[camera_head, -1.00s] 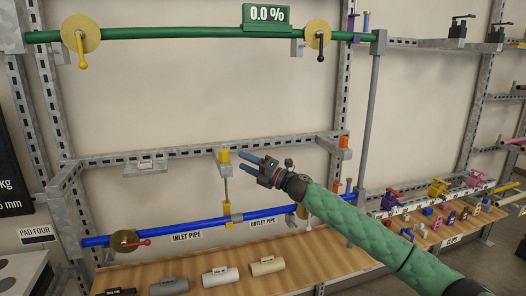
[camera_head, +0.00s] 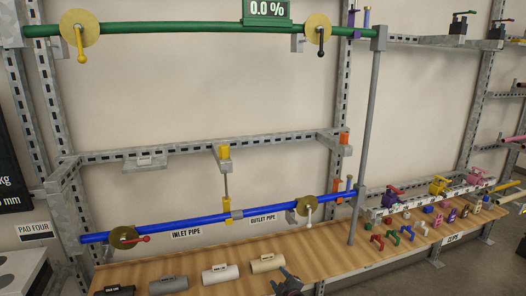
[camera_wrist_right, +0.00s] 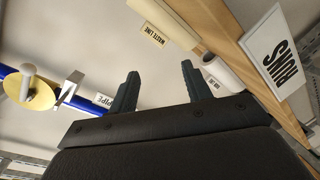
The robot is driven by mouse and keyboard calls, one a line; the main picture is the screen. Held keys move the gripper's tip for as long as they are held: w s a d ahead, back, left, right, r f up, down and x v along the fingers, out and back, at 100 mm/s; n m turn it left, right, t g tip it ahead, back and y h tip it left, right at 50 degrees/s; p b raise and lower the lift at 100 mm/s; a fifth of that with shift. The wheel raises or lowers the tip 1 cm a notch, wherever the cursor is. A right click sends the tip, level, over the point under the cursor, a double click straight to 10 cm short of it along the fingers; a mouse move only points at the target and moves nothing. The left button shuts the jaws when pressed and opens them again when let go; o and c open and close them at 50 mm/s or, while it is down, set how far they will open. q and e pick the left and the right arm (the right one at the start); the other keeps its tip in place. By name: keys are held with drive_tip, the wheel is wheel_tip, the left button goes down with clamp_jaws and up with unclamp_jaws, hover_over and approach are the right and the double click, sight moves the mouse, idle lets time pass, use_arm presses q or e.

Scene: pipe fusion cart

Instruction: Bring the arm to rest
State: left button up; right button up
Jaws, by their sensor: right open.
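My right gripper (camera_head: 287,279) is low at the bottom edge of the head view, in front of the wooden shelf. In the right wrist view its two dark fingers (camera_wrist_right: 156,92) stand apart with nothing between them. Most of my right arm is out of the head view. My left gripper is not in view.
The blue pipe (camera_head: 188,227) with its yellow-disc valves runs above the wooden shelf (camera_head: 200,258). Several pipe pieces, including a white one (camera_head: 220,274), lie on the shelf. The green pipe (camera_head: 200,30) runs along the top. Clips and coloured valves stand at the right.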

drive_tip(key=s+d+f+m+g+h, duration=0.2)
drive_tip(key=s+d+f+m+g, duration=0.15)
drive_tip(key=s+f, duration=1.1)
drive_tip(key=s+d+f+m+g+h, duration=0.4)
drive_tip(key=s+f, duration=0.7)
drive_tip(key=f, duration=0.7)
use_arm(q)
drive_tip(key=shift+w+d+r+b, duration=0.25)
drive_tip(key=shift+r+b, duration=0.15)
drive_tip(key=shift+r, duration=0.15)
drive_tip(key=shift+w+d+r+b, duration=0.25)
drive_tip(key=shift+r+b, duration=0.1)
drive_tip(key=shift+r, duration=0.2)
use_arm(e)
drive_tip(key=s+d+f+m+g, duration=0.1)
drive_tip(key=s+f, duration=0.4)
drive_tip(key=s, duration=0.6)
drive_tip(key=s+d+f+m+g, duration=0.2)
drive_tip(key=s+f, duration=0.3)
drive_tip(key=s, duration=0.6)
drive_tip(key=s+d+f+m+g, duration=0.2)
drive_tip(key=s+f, duration=0.3)
drive_tip(key=s, duration=0.6)
drive_tip(key=shift+s+d+f+g, duration=0.35)
drive_tip(key=shift+s+d, duration=0.05)
drive_tip(key=shift+w, duration=0.15)
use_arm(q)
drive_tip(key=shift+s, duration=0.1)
use_arm(e)
drive_tip(key=shift+a, duration=0.1)
